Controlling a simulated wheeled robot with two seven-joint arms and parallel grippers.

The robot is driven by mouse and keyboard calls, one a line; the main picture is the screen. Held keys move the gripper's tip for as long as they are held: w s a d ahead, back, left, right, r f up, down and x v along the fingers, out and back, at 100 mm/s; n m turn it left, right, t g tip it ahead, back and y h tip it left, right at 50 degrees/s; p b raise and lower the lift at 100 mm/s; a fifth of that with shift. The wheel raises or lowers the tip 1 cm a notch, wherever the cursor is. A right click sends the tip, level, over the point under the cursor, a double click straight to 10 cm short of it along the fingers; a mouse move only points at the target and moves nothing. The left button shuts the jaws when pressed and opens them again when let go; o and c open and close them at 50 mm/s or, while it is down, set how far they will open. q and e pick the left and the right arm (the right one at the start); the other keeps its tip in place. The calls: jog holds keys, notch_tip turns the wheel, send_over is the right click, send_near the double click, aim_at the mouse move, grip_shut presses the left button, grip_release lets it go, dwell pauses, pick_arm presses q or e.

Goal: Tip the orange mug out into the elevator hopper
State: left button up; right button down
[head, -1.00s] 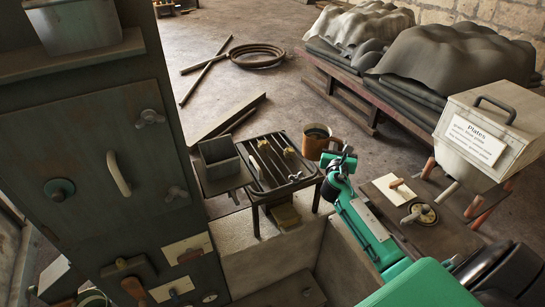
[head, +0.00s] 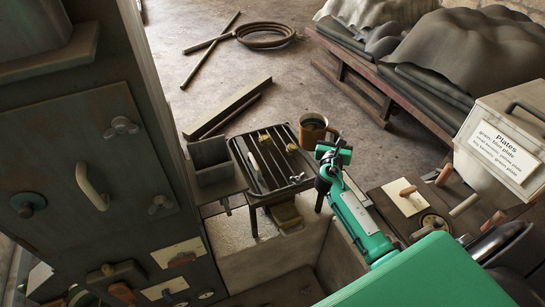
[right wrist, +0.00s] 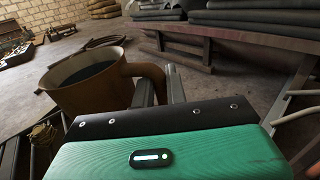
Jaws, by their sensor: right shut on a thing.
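The orange-brown mug (head: 311,132) is upright at the back right corner of the slatted rack, with dark contents inside its rim. In the right wrist view the mug (right wrist: 92,92) is at left, its handle reaching between my fingers. My right gripper (head: 330,150) is shut on that handle; its fingers also show in the right wrist view (right wrist: 160,85). A small grey open-topped box (head: 213,173), which looks like the elevator hopper, stands left of the rack against the tall dark casing (head: 85,150). The mug is apart from this box. My left gripper is not in view.
The slatted rack (head: 250,178) with brushes lies between the box and the mug. A cream box labelled Plates (head: 497,150) and a low bench with tools (head: 395,212) are at right. Behind are a bench of covered rolls (head: 350,85), a hose coil (head: 265,34) and open floor.

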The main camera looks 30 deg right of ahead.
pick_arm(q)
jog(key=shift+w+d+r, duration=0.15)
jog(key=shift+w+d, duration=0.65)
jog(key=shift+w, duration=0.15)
pick_arm(e)
jog(key=w+a+r+n+t, duration=0.4)
jog(key=a+n, duration=0.5)
jog(key=n, duration=0.3)
jog(key=shift+r+n, duration=0.4)
jog(key=shift+r, duration=0.2)
